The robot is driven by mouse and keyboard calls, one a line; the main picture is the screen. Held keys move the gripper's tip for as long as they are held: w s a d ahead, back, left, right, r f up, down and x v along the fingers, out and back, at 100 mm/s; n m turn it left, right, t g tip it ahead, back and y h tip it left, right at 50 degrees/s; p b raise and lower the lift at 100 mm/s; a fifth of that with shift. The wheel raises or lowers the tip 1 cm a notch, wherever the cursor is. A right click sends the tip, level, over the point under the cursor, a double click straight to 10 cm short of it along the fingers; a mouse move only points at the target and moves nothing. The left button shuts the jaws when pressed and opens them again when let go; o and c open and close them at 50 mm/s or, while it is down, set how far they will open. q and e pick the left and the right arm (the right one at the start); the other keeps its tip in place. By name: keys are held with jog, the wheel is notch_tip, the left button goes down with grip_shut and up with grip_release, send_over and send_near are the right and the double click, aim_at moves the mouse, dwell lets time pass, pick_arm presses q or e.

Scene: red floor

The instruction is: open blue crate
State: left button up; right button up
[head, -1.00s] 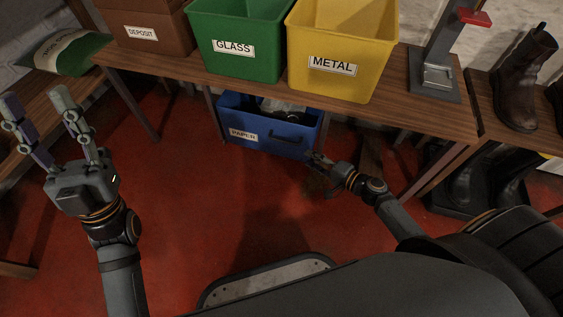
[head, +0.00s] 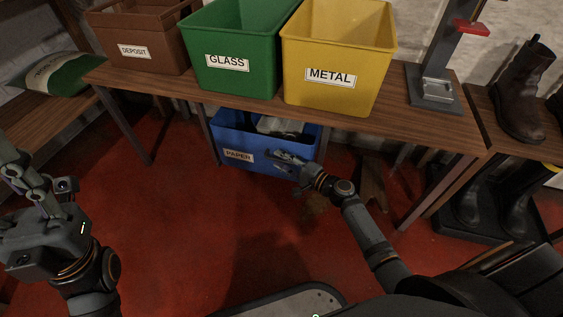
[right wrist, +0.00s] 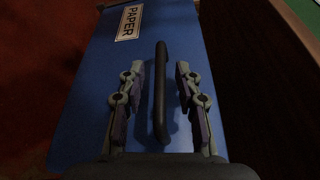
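My right gripper (head: 287,160) is at the right part of the crate's front. In the right wrist view the right gripper (right wrist: 160,88) is open, with one finger on each side of the handle and gaps showing. In the head view the gripper hides much of the handle. My left gripper (head: 22,172) is at the left edge, away from the crate, with its fingers partly cut off.
The wooden table (head: 425,121) above the crate carries a brown DEPOSIT box (head: 140,52), a green GLASS bin (head: 231,85) and a yellow METAL bin (head: 335,99). Boots (head: 521,95) stand at the right. The red floor (head: 180,215) in front is clear.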

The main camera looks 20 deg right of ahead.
jog(key=shift+w+a, duration=0.15)
jog(key=shift+w, duration=0.05)
jog(key=shift+c, duration=0.3)
grip_shut()
jog(key=shift+s, duration=0.1)
